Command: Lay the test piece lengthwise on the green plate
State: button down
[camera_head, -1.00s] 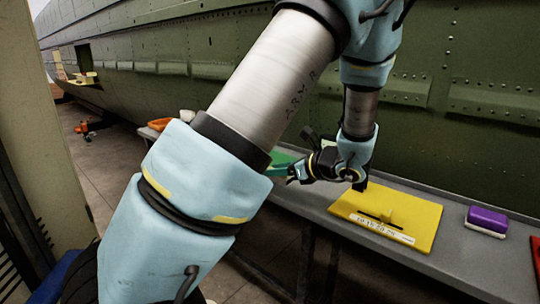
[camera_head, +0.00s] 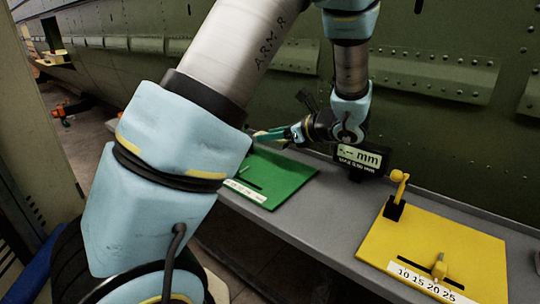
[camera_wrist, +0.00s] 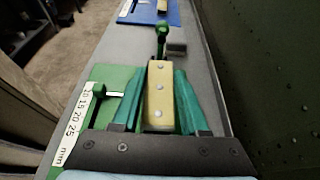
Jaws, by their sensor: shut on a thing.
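The test piece (camera_wrist: 158,96) is a pale yellow bar with a row of three rivet heads. In the wrist view it lies between the green fingers of my gripper (camera_wrist: 157,84), which is shut on it, its length pointing away from the wrist. In the head view my gripper (camera_head: 278,134) holds the piece above the back of the green plate (camera_head: 268,178); its light tip shows just past the fingers. The green plate also shows in the wrist view (camera_wrist: 113,74), left of and below the piece. Whether the piece touches the plate is unclear.
A green slider knob (camera_wrist: 99,90) stands by the scale. A blue plate (camera_wrist: 172,17) lies farther off. The yellow plate (camera_head: 470,250) and a mm display (camera_head: 360,160) stand right.

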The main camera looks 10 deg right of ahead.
aim_at(272, 165)
jog(key=shift+f+p, duration=0.3)
jog(key=shift+f, duration=3.1)
jog(key=shift+c, duration=2.1)
grip_release()
jog(key=shift+s+d+r, duration=0.1)
